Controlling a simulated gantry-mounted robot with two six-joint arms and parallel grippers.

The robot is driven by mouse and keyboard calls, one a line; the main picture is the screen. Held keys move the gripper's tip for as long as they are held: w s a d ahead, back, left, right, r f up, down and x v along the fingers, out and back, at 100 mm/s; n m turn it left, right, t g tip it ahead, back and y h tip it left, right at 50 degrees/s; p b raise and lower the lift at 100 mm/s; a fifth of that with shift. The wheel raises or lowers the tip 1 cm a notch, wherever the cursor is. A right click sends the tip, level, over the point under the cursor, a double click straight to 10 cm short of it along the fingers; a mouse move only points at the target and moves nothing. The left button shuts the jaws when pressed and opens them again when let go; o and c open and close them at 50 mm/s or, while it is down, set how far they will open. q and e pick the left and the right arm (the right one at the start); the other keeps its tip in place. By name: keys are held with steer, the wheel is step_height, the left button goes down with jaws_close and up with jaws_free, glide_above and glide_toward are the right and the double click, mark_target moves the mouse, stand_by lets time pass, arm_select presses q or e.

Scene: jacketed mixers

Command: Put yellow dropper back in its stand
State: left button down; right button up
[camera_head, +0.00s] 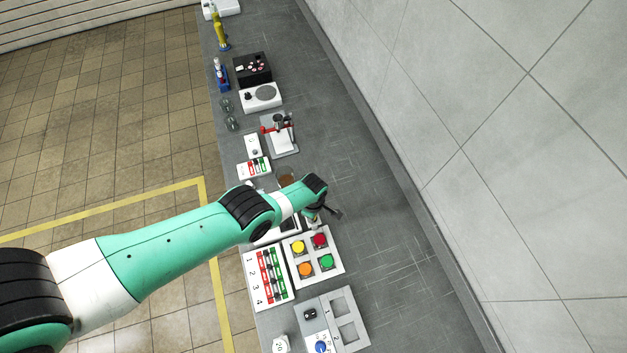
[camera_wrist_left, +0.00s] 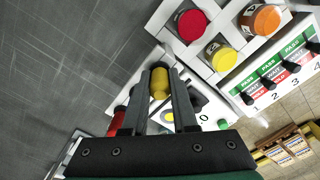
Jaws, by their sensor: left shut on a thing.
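My left gripper (camera_wrist_left: 157,78) is shut on the yellow dropper (camera_wrist_left: 160,84), whose rounded yellow end shows between the two fingers in the wrist view. In the head view my left gripper (camera_head: 313,214) is small and partly hidden by its own wrist, just beyond the white rack of coloured caps. I cannot make out the dropper in the head view. Its lower part is hidden by the fingers in the wrist view. I cannot clearly tell which thing is its stand. My right gripper is in neither view.
The white rack (camera_head: 292,257) holds yellow, red, orange and green round caps. Beside it is a numbered panel (camera_head: 252,281) with red and green strips. A brown-filled beaker (camera_head: 287,174) stands behind my wrist. The grey bench (camera_head: 385,240) is clear toward the wall.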

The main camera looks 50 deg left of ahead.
arm_select(q)
steer(key=shift+c, duration=0.7)
jaws_free()
step_height(320, 180, up, 6)
steer(key=p, duration=0.6)
stand_by(0.7)
